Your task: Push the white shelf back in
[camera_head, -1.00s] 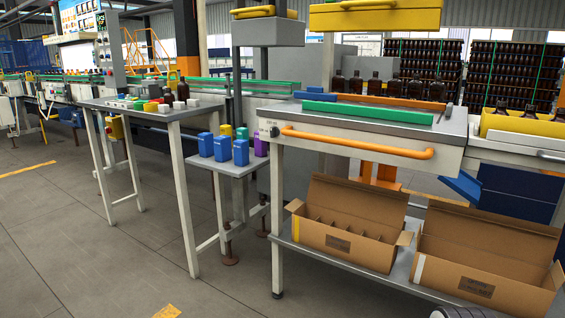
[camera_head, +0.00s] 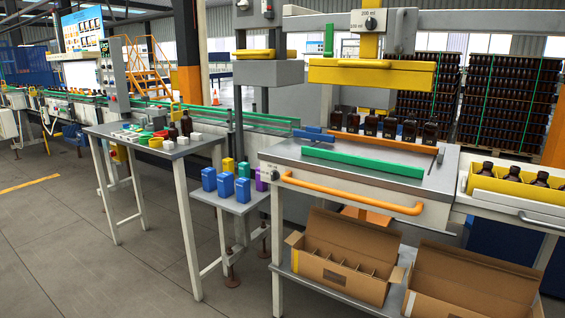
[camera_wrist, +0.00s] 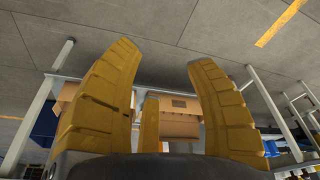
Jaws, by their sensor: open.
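The white shelf (camera_head: 515,207) at the right of the head view has a grey metal handle (camera_head: 547,221) on its front edge. It carries a yellow tray (camera_head: 515,190) with several amber bottles. I cannot tell from this angle how far it stands out from its frame. To its left is a white-fronted bench (camera_head: 440,216) with an orange bar handle (camera_head: 350,194). My gripper (camera_wrist: 168,55) is open and empty in the wrist view, its yellow fingers wide apart. It touches nothing that I can see and does not show in the head view.
Open cardboard boxes (camera_head: 340,279) stand on a low shelf under the bench. A green bar (camera_head: 362,163) lies on the bench top. The floor (camera_head: 80,255) at the left is clear.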

